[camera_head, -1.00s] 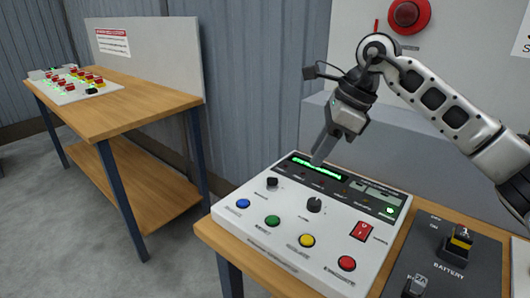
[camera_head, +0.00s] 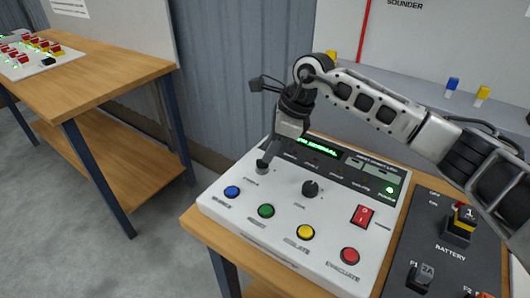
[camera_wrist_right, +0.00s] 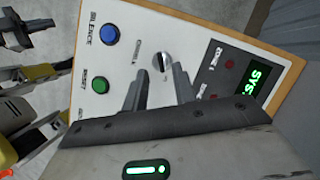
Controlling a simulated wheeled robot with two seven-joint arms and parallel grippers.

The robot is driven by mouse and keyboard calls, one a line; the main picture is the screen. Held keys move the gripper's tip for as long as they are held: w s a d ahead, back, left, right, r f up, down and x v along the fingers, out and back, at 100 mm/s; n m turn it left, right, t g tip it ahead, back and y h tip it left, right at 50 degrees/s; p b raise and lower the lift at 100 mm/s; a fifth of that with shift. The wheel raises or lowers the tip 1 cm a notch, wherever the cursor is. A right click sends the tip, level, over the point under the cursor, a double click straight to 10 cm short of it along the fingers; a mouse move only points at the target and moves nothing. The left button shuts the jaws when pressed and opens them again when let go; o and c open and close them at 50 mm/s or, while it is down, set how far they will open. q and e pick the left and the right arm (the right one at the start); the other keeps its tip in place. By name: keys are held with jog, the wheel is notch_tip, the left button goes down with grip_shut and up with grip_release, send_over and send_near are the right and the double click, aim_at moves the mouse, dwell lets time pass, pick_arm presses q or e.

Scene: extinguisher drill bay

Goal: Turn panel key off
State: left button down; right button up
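The white control panel (camera_head: 222,205) stands on a wooden bench. Its small round panel key (camera_wrist_right: 162,62), silver with a bar across it, shows in the right wrist view just beyond my fingertips. My right gripper (camera_head: 263,166) reaches down over the key at the panel's left rear, hiding it in the head view. In the wrist view the right gripper's fingers (camera_wrist_right: 160,76) are apart, with the key lying between and just past their tips. Contact with the key cannot be told. My left gripper does not show in the head view.
Blue (camera_head: 232,192), green (camera_head: 266,211), yellow (camera_head: 306,232) and red (camera_head: 349,256) buttons line the panel's front. A black knob (camera_head: 310,188) and red switch (camera_head: 362,215) are nearby. A green-lit display (camera_head: 318,147) is behind. A dark battery board (camera_head: 440,270) adjoins at right.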

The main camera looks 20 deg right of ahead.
aim_at(262, 165)
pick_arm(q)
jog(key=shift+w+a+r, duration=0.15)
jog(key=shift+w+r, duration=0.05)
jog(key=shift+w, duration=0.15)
pick_arm(e)
jog(key=shift+x, duration=1.85)
grip_shut()
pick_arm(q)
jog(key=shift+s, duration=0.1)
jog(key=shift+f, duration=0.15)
